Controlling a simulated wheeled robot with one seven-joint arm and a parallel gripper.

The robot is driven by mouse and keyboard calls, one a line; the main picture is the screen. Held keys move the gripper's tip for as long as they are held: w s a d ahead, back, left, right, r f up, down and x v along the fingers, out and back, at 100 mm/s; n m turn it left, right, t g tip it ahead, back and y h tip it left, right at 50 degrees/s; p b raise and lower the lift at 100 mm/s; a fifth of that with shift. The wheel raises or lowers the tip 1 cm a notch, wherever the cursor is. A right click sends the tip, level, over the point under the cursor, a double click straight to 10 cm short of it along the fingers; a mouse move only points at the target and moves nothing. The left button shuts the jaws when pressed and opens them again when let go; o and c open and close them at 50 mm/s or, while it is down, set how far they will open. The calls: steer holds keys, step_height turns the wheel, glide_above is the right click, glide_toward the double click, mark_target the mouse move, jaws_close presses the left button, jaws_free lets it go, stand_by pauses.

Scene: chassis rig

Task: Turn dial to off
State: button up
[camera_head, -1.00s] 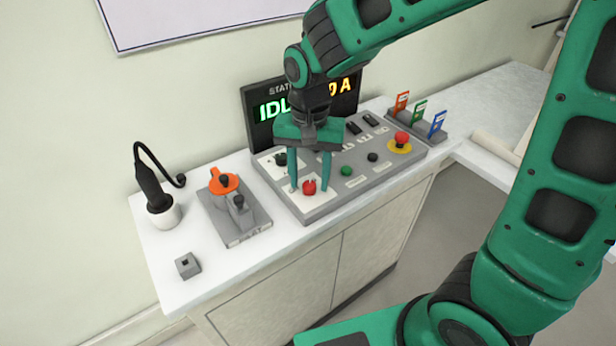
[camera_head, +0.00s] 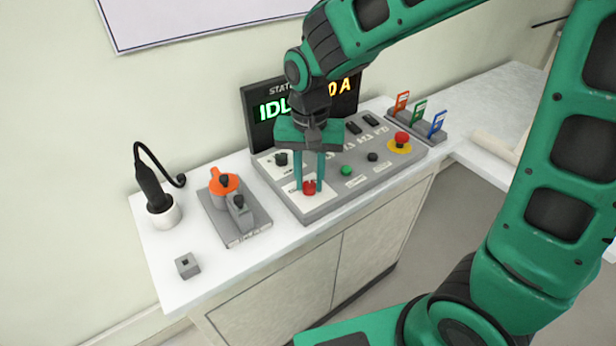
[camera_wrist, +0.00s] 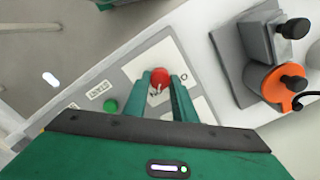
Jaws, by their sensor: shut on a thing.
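A red dial (camera_head: 309,187) sits on a white plate at the front left of the grey control panel (camera_head: 352,196). My gripper (camera_head: 309,186) points down over it, with its two teal fingers closed around the dial. In the wrist view the red dial (camera_wrist: 160,78) shows between the fingertips (camera_wrist: 160,82). Lettering on the plate beside the dial is partly covered by the fingers and too small to read in full. The display (camera_head: 270,111) behind the panel shows green letters starting "IDL"; my arm hides part of it.
A black knob (camera_head: 281,159), a green button (camera_head: 346,171) and a red emergency button (camera_head: 401,139) are on the panel. To the left are an orange and grey fixture (camera_head: 226,186), a soldering-iron-like tool (camera_head: 152,188) and a small grey block (camera_head: 187,265). Coloured tags (camera_head: 419,112) stand at right.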

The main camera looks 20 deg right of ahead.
steer(key=n, duration=0.8)
steer(key=shift+n, duration=0.3)
steer(key=n, duration=0.4)
steer(key=shift+n, duration=2.1)
steer(key=shift+w+d, duration=0.1)
steer(key=o, duration=1)
steer(key=shift+o, duration=0.2)
steer(key=shift+r, duration=0.15)
